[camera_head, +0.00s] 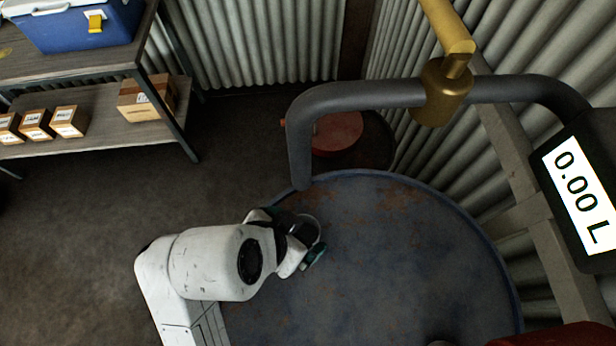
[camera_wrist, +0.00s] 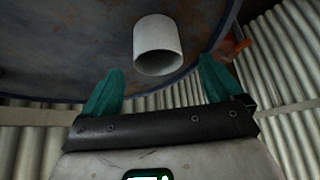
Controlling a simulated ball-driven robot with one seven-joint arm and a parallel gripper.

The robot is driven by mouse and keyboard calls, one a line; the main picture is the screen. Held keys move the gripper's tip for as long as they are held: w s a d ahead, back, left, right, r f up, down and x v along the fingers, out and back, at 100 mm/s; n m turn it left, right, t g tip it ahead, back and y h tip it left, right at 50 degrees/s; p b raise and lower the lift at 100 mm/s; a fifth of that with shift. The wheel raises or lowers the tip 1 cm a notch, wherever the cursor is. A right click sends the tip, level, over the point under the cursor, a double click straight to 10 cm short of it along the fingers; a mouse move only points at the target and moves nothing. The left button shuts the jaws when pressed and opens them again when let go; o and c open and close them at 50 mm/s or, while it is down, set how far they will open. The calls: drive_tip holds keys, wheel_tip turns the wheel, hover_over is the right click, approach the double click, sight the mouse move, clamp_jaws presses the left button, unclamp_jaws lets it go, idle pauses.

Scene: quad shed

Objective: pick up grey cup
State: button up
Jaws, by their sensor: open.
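The grey cup (camera_wrist: 157,45) shows in the wrist view near the top middle, on the rusty blue drum top (camera_wrist: 75,45). Its open mouth faces the lower part of that picture. My gripper (camera_wrist: 160,68) is open, with one teal finger at the left and one at the right, and the cup appears between and beyond the fingertips. I see no contact. In the head view my gripper (camera_head: 303,245) is low over the left part of the drum top (camera_head: 400,270). A pale curved edge shows beside it there, but my arm hides most of that spot.
A dark curved pipe (camera_head: 350,95) with a brass valve (camera_head: 447,88) arches over the drum's far side. A meter display (camera_head: 582,195) stands at the right. A red round object (camera_head: 338,132) is behind the drum. Shelves with boxes (camera_head: 148,98) stand at the far left.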

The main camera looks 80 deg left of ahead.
sight(313, 226)
drive_tip(key=shift+p+x, duration=0.45)
drive_tip(key=shift+x, duration=2.7)
drive_tip(key=c, duration=1)
drive_tip(key=shift+c, duration=0.2)
drive_tip(key=shift+r, duration=0.15)
